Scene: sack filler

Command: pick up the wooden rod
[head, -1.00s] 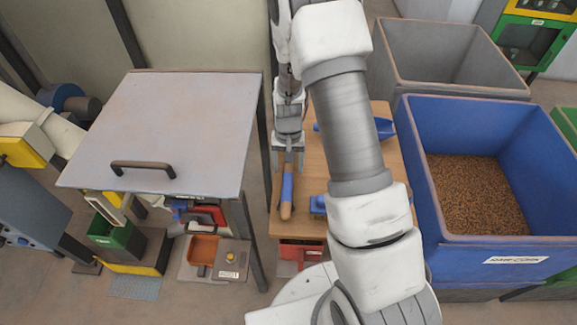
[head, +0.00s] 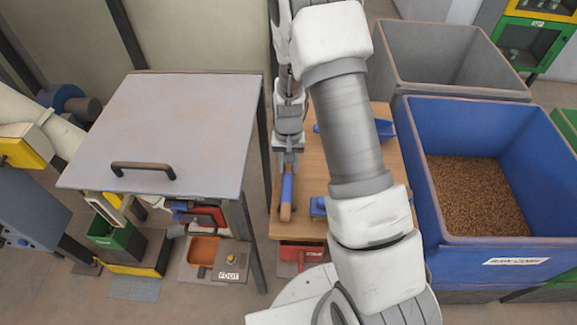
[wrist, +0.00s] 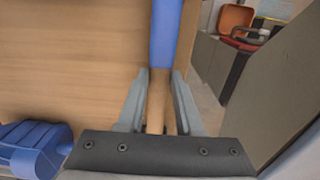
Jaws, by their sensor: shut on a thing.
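The wooden rod (head: 287,211) has a blue sleeve around its middle and bare wood at its ends. It lies along the left edge of the wooden table (head: 311,228). My gripper (head: 288,172) is over the rod's far end, pointing down. In the wrist view the rod (wrist: 158,100) runs between the two fingers of my gripper (wrist: 158,90), and they are shut on its bare wood just beside the blue sleeve. The rod's far tip is hidden by the gripper. I cannot tell whether the rod touches the table.
A blue scoop (head: 385,128) lies on the table, partly behind my arm. A blue object (head: 318,206) lies right of the rod. A grey lidded cabinet (head: 170,125) stands close on the left. A blue bin of grain (head: 500,222) stands at the right, a grey bin (head: 450,45) behind it.

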